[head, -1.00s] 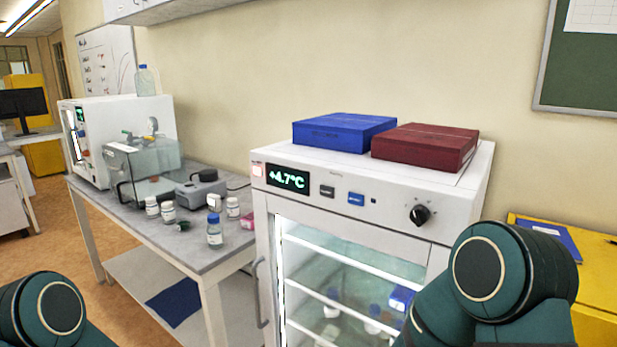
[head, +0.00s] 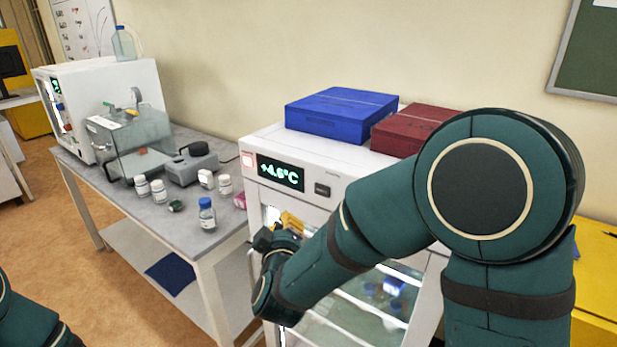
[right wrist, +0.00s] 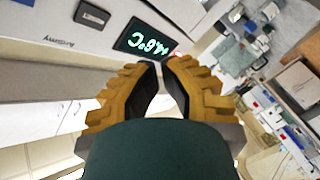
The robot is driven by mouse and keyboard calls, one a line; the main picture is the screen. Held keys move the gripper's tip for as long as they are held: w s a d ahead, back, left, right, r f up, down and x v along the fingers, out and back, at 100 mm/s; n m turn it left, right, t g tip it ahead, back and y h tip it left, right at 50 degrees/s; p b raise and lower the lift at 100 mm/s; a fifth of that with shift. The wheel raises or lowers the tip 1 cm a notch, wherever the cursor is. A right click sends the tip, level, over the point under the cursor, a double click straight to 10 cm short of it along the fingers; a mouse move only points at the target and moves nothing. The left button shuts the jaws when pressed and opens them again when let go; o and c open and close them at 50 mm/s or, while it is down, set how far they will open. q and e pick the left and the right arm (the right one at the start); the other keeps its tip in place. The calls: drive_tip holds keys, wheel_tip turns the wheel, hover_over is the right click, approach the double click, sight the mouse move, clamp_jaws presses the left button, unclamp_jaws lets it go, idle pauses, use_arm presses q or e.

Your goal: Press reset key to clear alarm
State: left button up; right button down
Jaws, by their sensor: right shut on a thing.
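The white glass-door fridge (head: 262,145) has a display (head: 281,172) reading +4.6°C, a lit pinkish-red square (head: 247,159) to its left and a dark key (head: 322,189) to its right. The blue key seen earlier is hidden behind my right arm. The display (right wrist: 147,43) and dark key (right wrist: 91,14) also show in the right wrist view. My right gripper (head: 290,220) is in front of the fridge, below the display. In the right wrist view its yellow fingers (right wrist: 160,65) are close together; what they hold cannot be made out. My left gripper is out of view.
A blue box (head: 340,112) and a dark red box (head: 410,128) lie on the fridge. The grey table (head: 150,215) at left holds several bottles, including a blue-capped one (head: 207,214), and a clear tank (head: 130,145). Floor is open at lower left.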

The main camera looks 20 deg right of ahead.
sight(322, 191)
drive_tip(key=shift+w+a+r, duration=0.1)
drive_tip(key=shift+r, duration=0.65)
drive_tip(key=shift+w+d+b, duration=0.2)
drive_tip(key=shift+w+d, duration=0.7)
drive_tip(key=shift+d, duration=0.25)
drive_tip(key=shift+w+d+b, duration=0.15)
drive_tip(key=shift+w+d, duration=0.8)
drive_tip(key=shift+d, duration=0.25)
drive_tip(key=shift+w+d+b, duration=0.2)
drive_tip(key=shift+w+d, duration=0.7)
drive_tip(key=shift+d, duration=0.25)
drive_tip(key=shift+d, duration=0.1)
drive_tip(key=shift+w+d, duration=0.25)
